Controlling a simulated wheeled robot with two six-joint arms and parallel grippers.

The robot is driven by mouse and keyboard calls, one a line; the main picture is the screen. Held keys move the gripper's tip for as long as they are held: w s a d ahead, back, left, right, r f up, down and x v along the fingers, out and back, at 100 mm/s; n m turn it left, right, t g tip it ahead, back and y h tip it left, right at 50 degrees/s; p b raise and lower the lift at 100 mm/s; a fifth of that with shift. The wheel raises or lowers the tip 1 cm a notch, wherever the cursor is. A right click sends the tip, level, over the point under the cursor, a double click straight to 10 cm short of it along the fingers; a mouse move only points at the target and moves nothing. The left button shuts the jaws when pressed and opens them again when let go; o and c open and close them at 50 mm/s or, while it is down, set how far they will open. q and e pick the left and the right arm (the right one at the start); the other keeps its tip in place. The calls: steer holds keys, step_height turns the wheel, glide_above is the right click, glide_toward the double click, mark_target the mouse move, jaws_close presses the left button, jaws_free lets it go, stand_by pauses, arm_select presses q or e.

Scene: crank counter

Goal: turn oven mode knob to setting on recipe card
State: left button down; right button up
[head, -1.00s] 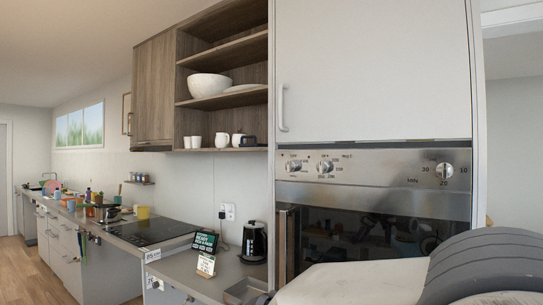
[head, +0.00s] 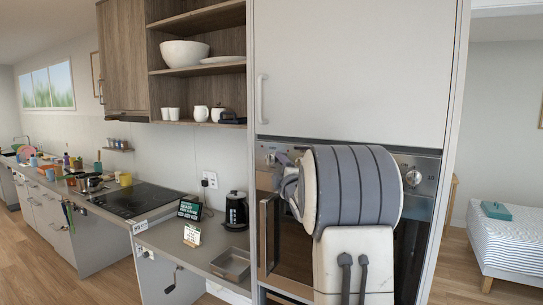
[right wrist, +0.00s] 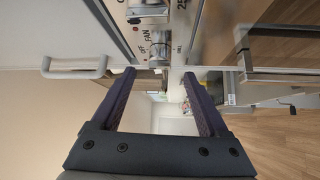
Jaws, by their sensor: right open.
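The oven's control panel (head: 425,163) is mostly hidden behind my right arm in the head view. In the right wrist view it appears turned on its side. The knob with "FAN" beside it (right wrist: 159,50) looks like the mode knob; it lies beyond the gap between my fingertips, apart from them. Its pointer setting is too small to read. Another knob (right wrist: 148,12) is above it. My right gripper (right wrist: 159,75) is open and empty, facing the panel; the head view shows it (head: 284,172) partly hidden. A small white card (head: 192,236) stands on the counter; its text is unreadable. My left gripper is out of view.
A third knob (head: 413,177) is at the panel's right. The oven door handle (head: 268,235) and cabinet handle (head: 261,99) stick out nearby. A dark green sign (head: 189,210), a kettle (head: 236,211) and a metal tray (head: 231,264) are on the counter. Floor at right is clear.

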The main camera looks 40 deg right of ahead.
mark_target(271, 161)
steer(key=p+x, duration=0.3)
steer(key=x, duration=0.3)
steer(key=shift+a+r, duration=0.1)
steer(key=shift+w+d, duration=0.2)
steer(key=shift+w, duration=0.25)
jaws_close()
